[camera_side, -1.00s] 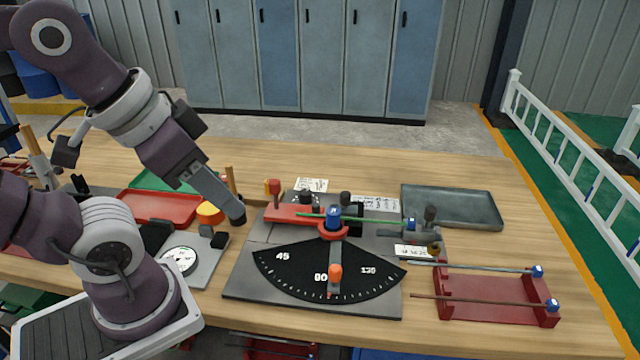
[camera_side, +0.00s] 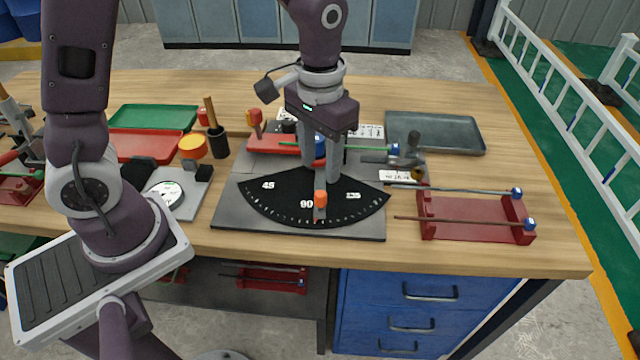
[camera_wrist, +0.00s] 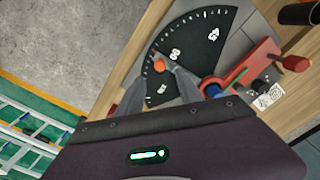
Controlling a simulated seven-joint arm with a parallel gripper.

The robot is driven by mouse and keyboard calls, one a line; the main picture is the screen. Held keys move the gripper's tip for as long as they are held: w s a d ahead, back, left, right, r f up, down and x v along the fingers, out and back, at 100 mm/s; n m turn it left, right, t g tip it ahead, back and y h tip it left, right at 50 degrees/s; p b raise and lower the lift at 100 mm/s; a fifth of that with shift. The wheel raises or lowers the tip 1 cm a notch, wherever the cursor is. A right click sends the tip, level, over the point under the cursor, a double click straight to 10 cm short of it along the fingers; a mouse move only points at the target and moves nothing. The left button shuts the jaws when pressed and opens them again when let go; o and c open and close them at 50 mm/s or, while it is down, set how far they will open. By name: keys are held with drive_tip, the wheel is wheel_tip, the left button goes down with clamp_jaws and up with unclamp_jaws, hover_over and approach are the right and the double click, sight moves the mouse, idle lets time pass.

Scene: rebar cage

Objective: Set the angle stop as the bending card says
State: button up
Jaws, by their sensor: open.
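The angle stop is a grey pointer arm with an orange knob (camera_side: 320,198), lying over a black dial (camera_side: 270,205) marked 45, 90 and a third, partly unclear number. The knob stands close to the 90 mark; it also shows in the wrist view (camera_wrist: 159,64). My gripper (camera_side: 321,174) is open, pointing down over the pointer arm just behind the knob, with nothing held. Its fingers show in the wrist view (camera_wrist: 158,80) on both sides of the arm. White cards lie beside the bender (camera_side: 398,176) and behind it (camera_side: 370,131); their writing is too small to read.
A green bar (camera_side: 365,147) lies across the bender by a red handle (camera_side: 256,122). A red rack (camera_side: 470,218) with bars stands at right, a grey tray (camera_side: 435,132) behind it. Left are a gauge (camera_side: 167,193), a black cup (camera_side: 218,142) and red and green trays (camera_side: 150,117).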

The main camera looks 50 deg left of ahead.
sight(321, 193)
wheel_tip(321, 193, down, 7)
drive_tip(key=shift+f, duration=0.1)
clamp_jaws()
idle(1.5)
